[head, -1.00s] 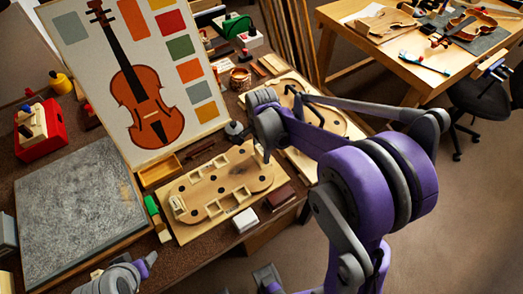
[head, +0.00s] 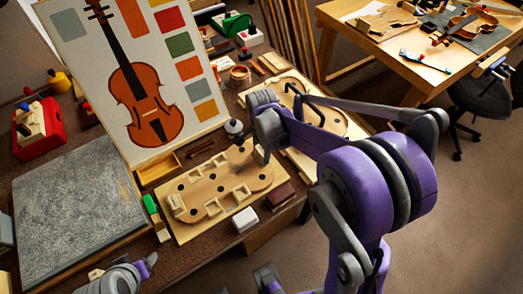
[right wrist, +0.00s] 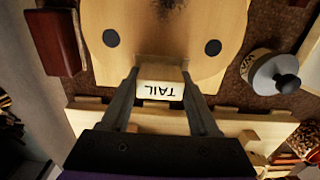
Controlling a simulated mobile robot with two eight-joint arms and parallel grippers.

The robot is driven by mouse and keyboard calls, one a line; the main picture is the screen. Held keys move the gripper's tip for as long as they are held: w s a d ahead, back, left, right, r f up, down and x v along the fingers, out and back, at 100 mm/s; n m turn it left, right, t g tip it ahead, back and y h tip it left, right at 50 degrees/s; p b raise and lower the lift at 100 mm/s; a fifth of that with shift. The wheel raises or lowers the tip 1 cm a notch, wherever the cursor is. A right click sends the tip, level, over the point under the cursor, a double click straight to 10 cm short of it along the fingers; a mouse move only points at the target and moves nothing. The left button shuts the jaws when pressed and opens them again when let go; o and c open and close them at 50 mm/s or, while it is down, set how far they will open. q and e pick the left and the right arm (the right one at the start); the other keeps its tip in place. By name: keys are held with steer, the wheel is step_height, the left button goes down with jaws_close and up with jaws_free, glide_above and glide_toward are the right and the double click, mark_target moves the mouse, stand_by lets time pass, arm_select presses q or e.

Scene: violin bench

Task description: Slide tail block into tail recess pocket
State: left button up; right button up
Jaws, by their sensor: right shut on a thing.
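My right gripper (right wrist: 160,98) is shut on the tail block (right wrist: 161,90), a pale wooden block with a white face marked "TAIL". The block is at the edge of the pale violin-shaped mould (right wrist: 95,15), between two dark round holes, where the tail pocket lies. I cannot tell how far it sits inside the pocket. In the head view the mould (head: 228,182) lies on its board, and my right gripper (head: 266,158) is at its far right end, with the block mostly hidden. Part of my left arm shows at the bottom left; its fingers are unclear.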

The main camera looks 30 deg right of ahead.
mark_target(262, 150)
steer(key=shift+f, duration=0.25)
steer(key=o, duration=1.4)
step_height(262, 150, up, 11)
steer(key=shift+p, duration=0.5)
